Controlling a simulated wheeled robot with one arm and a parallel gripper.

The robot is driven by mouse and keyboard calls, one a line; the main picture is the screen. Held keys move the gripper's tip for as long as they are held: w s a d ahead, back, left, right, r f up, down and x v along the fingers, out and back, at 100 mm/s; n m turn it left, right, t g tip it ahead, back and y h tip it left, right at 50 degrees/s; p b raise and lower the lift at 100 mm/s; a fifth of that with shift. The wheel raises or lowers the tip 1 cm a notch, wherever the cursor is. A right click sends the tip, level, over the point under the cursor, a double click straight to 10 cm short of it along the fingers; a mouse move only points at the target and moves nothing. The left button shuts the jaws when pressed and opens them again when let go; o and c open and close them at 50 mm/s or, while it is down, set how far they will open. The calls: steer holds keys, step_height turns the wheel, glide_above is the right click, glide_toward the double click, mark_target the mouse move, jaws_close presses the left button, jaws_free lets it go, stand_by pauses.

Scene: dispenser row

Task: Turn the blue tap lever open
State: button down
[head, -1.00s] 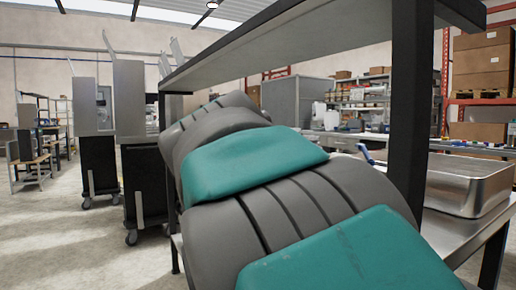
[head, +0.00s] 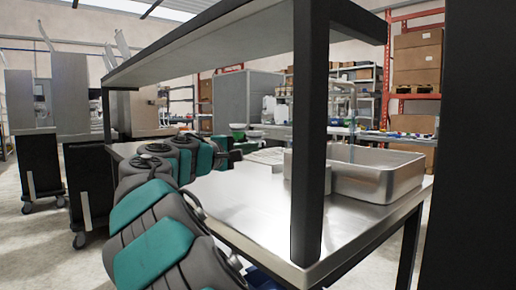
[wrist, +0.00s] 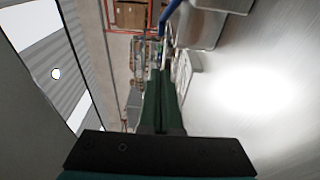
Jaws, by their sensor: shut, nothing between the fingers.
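A blue bar (wrist: 170,20), which looks like the blue tap lever, shows at the top of the wrist view, beyond my fingertips and beside a metal pan. No touch between it and my fingers is visible. My gripper (wrist: 164,74) has dark green fingers, shut together and empty, pointing along the steel table. In the head view I cannot make out the lever; the black post may hide it.
A steel table (head: 245,205) carries a deep metal pan (head: 375,172) at its right. A black post (head: 309,130) rises at the front edge and bears a shelf (head: 200,42) overhead. Shelves with boxes stand behind. The table's middle is bare.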

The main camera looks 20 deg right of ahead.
steer(key=w+d, duration=0.2)
steer(key=d, duration=0.8)
steer(key=shift+w+p, duration=0.4)
steer(key=shift+d, duration=0.2)
